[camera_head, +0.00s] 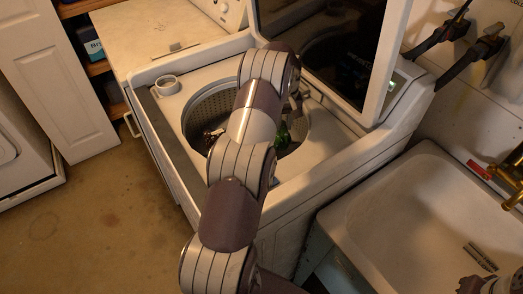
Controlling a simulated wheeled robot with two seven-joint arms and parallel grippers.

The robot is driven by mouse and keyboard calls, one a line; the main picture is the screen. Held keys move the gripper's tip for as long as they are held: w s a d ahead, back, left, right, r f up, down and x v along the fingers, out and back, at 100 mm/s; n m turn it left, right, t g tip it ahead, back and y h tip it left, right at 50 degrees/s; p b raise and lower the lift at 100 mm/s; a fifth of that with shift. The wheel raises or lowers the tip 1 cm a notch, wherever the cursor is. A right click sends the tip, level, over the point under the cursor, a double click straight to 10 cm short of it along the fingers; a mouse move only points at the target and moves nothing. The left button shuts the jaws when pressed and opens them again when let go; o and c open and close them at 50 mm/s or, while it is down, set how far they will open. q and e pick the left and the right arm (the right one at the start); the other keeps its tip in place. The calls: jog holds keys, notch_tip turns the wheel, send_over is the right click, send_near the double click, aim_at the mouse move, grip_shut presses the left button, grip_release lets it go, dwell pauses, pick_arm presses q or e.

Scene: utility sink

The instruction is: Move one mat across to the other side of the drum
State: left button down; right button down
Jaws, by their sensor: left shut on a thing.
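The open top-loading washer's drum (200,108) shows as a perforated metal tub. My left arm reaches across it, and my left gripper (294,104) is over the drum's right part, mostly hidden behind the arm. It is shut on a green thing (283,139), which seems to be a mat, low in the right side of the drum. A dark brownish bundle (211,139) lies in the drum's left part; I cannot tell its exact shape.
The washer's raised lid (384,62) stands behind the drum. A white cup-like dispenser (167,85) is at the tub's left corner. A utility sink (400,215) with a brass tap (508,175) is at the right. The floor at the left is clear.

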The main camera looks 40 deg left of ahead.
aim_at(282, 137)
pick_arm(q)
notch_tip(282, 137, down, 7)
jog(key=shift+p, duration=0.6)
jog(key=shift+f, duration=0.15)
jog(key=c, duration=0.9)
grip_release()
jog(key=shift+c, duration=0.2)
notch_tip(282, 137, up, 7)
jog(key=shift+b, duration=0.55)
notch_tip(282, 137, up, 5)
jog(key=p, duration=0.2)
jog(key=shift+f+p, duration=0.15)
jog(key=shift+p, duration=0.15)
jog(key=shift+r+p, duration=0.3)
jog(key=shift+p, duration=0.1)
